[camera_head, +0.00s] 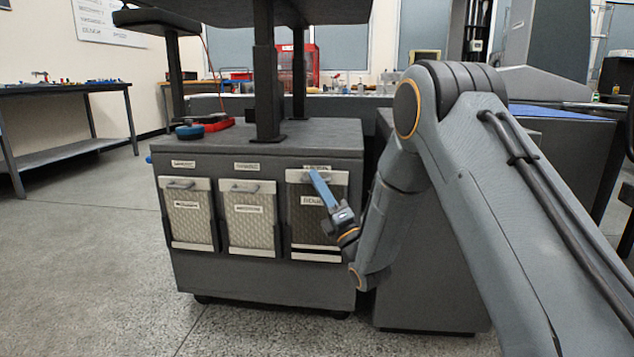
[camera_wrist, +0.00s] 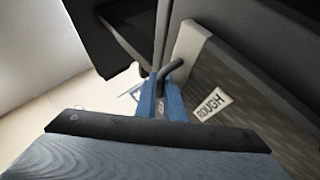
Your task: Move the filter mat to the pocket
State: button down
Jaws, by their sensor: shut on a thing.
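The filter mat (camera_head: 301,222) is a dark panel with a pale top bar and a label that reads ROUGH in the wrist view (camera_wrist: 246,90). It stands upright at the right-hand pocket (camera_head: 318,257) of the grey cabinet front. Its top bar sits slightly higher than those of the two mats to its left. I cannot tell how deep it sits in the pocket. My gripper (camera_head: 313,174), with blue fingers, is shut on the mat's handle at the top bar. The wrist view shows the fingers (camera_wrist: 160,95) at the grey handle (camera_wrist: 173,70).
Two paler mesh mats, a left one (camera_head: 191,222) and a middle one (camera_head: 250,224), stand in pockets beside it. A blue round item (camera_head: 189,132) and a red device (camera_head: 215,123) lie on the cabinet top (camera_head: 225,140). The floor at front left is clear.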

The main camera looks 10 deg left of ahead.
jog(key=shift+f, duration=0.5)
dwell(0.3)
jog(key=shift+f+b, duration=0.7)
jog(key=shift+f, duration=0.5)
jog(key=c, duration=1.8)
grip_release()
